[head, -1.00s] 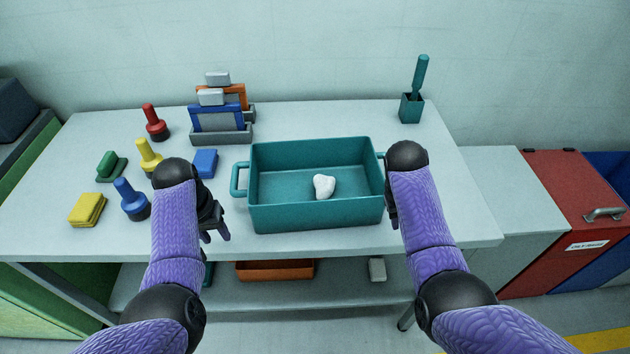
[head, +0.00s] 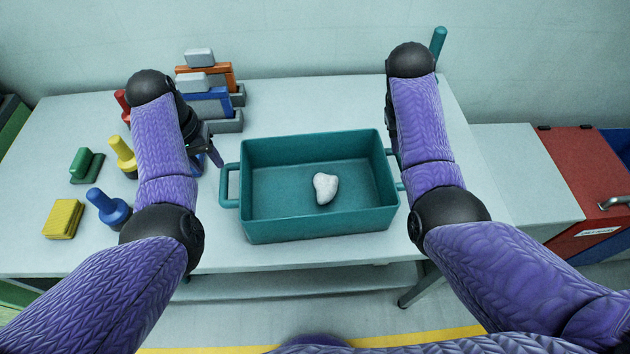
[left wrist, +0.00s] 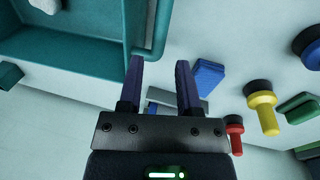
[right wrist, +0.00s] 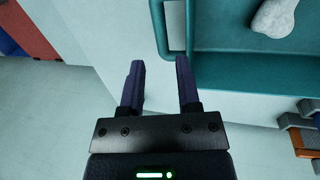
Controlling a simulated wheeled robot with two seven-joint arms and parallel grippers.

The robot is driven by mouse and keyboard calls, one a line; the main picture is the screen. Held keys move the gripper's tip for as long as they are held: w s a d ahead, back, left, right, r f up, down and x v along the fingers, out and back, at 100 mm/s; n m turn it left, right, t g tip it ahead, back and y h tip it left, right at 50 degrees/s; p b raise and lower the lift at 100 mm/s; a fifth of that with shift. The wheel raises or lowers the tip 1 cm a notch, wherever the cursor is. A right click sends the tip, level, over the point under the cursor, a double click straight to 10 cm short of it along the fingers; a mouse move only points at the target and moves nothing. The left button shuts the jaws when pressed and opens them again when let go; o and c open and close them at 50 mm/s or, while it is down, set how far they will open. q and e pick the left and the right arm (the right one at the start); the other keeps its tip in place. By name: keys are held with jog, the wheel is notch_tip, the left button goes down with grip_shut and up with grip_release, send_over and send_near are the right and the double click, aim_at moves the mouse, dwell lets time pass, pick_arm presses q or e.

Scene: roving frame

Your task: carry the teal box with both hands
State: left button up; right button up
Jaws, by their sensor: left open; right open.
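The teal box (head: 320,226) is an open tray on the table with a loop handle on each short side. A white stone (head: 325,188) lies in it. My left gripper (head: 213,156) is open and empty, just beyond and left of the left handle (head: 228,187). In the left wrist view its fingertips (left wrist: 159,64) are apart, short of that handle (left wrist: 161,30). My right gripper is mostly hidden behind its forearm in the head view. In the right wrist view it (right wrist: 160,66) is open and empty, its tips close to the right handle (right wrist: 174,28).
The table (head: 300,257) has yellow sponges (head: 63,219), a green block (head: 86,165), blue (head: 108,207) and yellow (head: 122,153) knobbed tools on the left. A rack with blue and orange panels (head: 208,103) stands behind. A red bin (head: 563,185) stands right.

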aim_at(222, 180)
pick_arm(q)
jog(key=f, duration=0.3)
jog(key=d+f, duration=0.1)
jog(key=f, duration=0.4)
jog(key=shift+w+d+f, duration=0.15)
jog(key=shift+d+f, duration=0.05)
jog(key=shift+f, duration=0.1)
pick_arm(e)
jog(key=x, duration=0.8)
jog(key=shift+w+d+f, duration=0.1)
jog(key=shift+f, duration=0.25)
pick_arm(q)
jog(key=shift+d+f, duration=0.2)
jog(key=shift+f, duration=0.45)
pick_arm(e)
jog(key=shift+d+f, duration=0.1)
jog(key=shift+f, duration=0.55)
pick_arm(q)
grip_shut()
pick_arm(e)
grip_shut()
